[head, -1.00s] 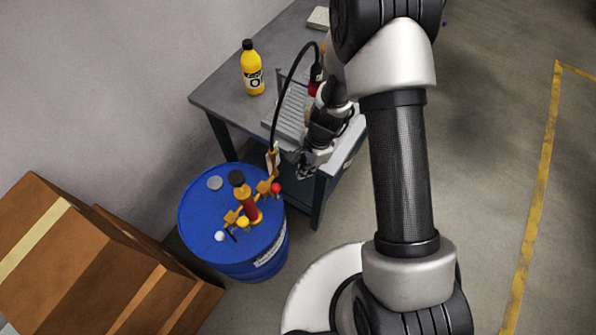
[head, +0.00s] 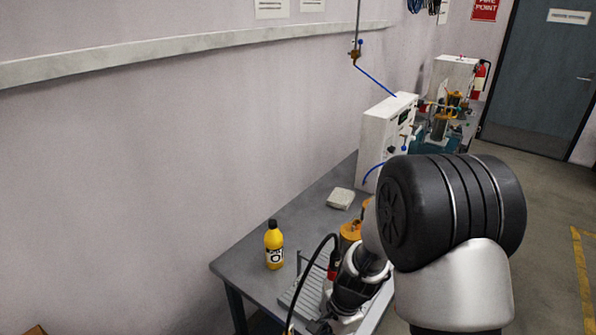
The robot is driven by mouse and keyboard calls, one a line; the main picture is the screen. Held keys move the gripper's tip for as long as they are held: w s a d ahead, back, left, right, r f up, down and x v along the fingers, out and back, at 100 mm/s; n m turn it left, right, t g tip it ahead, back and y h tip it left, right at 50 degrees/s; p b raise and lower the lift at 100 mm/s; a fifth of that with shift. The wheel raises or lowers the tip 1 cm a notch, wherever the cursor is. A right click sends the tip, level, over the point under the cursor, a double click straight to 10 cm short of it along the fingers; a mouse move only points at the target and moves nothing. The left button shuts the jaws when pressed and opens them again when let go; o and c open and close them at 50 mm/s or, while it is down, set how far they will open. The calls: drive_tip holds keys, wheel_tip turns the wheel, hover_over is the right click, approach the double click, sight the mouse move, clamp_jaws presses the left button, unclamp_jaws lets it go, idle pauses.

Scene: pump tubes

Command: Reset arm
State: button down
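My arm reaches in from the right in the head view, its large dark joint in front of the table's right side. My gripper (head: 319,327) is at the bottom edge, over the table's front, mostly cut off. Its fingertips are out of frame, so I cannot tell whether it is open or shut. A black hose (head: 312,268) arches up just left of my wrist and runs down out of frame. A red and black part (head: 333,264) sits behind the wrist, partly hidden.
A yellow bottle (head: 274,246) stands upright on the grey table (head: 240,262). A ribbed tray (head: 291,294) lies near the wrist. A pale block (head: 341,198) and a white instrument box (head: 379,138) are farther back. A blue door (head: 541,85) is at the far right.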

drive_tip(key=s+d+r+n+t, duration=0.1)
drive_tip(key=s+r+n, duration=0.2)
drive_tip(key=r, duration=0.6)
drive_tip(key=s+d+r+n+t, duration=0.1)
drive_tip(key=s+r+n, duration=0.25)
drive_tip(key=r, duration=0.55)
drive_tip(key=s+d+r+n+t+h, duration=0.1)
drive_tip(key=s+d+r+n, duration=0.1)
drive_tip(key=s, duration=0.4)
drive_tip(key=s+d+r+n+t+h, duration=0.1)
drive_tip(key=s+d+r+n, duration=0.2)
drive_tip(key=s+r, duration=0.3)
drive_tip(key=shift+r+n+t, duration=0.3)
drive_tip(key=shift+r+n, duration=0.45)
